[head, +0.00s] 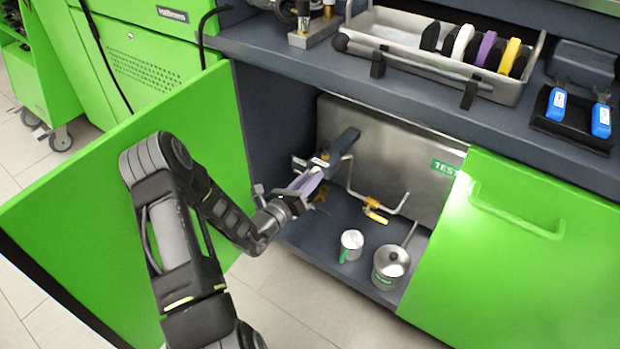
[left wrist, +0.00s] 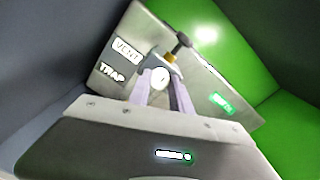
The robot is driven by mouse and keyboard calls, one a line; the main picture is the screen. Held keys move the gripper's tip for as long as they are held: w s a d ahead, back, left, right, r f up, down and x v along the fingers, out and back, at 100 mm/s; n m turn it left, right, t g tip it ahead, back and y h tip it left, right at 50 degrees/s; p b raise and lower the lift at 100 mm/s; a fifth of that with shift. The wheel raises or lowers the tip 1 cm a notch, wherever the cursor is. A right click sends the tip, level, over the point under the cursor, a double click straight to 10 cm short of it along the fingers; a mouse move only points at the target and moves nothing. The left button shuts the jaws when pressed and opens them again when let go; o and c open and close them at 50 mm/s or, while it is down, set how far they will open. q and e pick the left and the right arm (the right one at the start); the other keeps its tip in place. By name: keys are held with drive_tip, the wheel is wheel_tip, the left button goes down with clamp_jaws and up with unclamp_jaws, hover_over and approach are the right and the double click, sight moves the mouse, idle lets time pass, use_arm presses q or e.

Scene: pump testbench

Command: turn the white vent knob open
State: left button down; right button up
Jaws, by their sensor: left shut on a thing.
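The white vent knob (left wrist: 160,77) shows in the left wrist view as a round white face in front of a steel panel (left wrist: 207,87), near a VENT label (left wrist: 127,51). My left gripper (left wrist: 163,88) is shut on it, with one pale finger on each side. In the head view my left gripper (head: 320,168) reaches into the open cabinet bay, up to the steel panel (head: 385,165). There the gripper and a dark part beside it largely hide the knob. How far the knob is turned cannot be told. My right gripper is not in view.
A pipe with a yellow valve handle (head: 376,216) lies right of the gripper. A white mug (head: 351,243) and a steel pot (head: 389,267) stand on the bay floor. The open green door (head: 90,190) flanks my arm; the worktop (head: 270,40) overhangs the bay.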

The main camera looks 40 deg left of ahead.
use_arm(q)
drive_tip(key=shift+m, duration=0.3)
drive_tip(key=shift+f+m, duration=0.1)
drive_tip(key=shift+m, duration=11.6)
drive_tip(key=c, duration=1.2)
unclamp_jaws()
